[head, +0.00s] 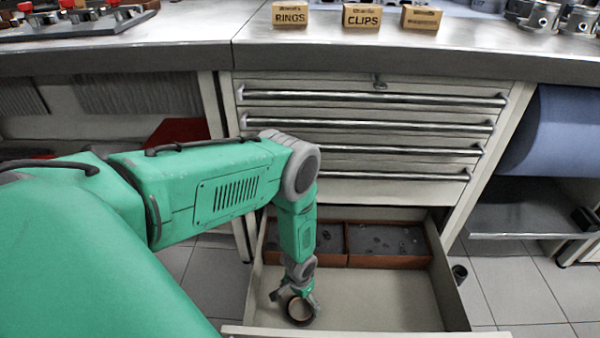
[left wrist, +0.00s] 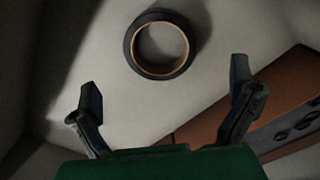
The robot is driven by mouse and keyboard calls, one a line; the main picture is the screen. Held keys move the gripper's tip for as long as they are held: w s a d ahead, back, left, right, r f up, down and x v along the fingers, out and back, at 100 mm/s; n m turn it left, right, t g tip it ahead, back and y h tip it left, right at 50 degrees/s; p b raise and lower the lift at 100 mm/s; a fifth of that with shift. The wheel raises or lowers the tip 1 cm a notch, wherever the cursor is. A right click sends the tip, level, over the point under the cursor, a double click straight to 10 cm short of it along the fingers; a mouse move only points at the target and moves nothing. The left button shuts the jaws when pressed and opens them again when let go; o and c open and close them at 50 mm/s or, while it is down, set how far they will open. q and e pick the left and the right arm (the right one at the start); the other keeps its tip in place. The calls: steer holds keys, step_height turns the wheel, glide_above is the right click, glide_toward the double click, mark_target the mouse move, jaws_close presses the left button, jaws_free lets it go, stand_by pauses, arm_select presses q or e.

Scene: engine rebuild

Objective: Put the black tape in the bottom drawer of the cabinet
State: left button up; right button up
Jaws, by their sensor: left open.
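The black tape (head: 300,309) is a roll with a tan inner core. It lies flat on the floor of the open bottom drawer (head: 385,297), toward the drawer's left side. The cabinet (head: 365,130) stands under the bench, with its upper drawers closed. My left gripper (head: 296,293) reaches down into the drawer at the tape. In the left wrist view the open fingers (left wrist: 165,115) stand wide apart and the tape (left wrist: 160,47) lies beyond their tips, with a gap between. My right gripper is not in view.
Brown divided bins (head: 388,262) holding small parts fill the back of the drawer. Small boxes labelled RINGS (head: 289,15) and CLIPS (head: 361,16) stand on the bench. A blue roll (head: 555,135) hangs at the right. A small dark cup (head: 459,273) stands on the tiled floor.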

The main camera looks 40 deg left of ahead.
arm_select(q)
steer(key=shift+r+p, duration=0.65)
steer(key=shift+r, duration=1.5)
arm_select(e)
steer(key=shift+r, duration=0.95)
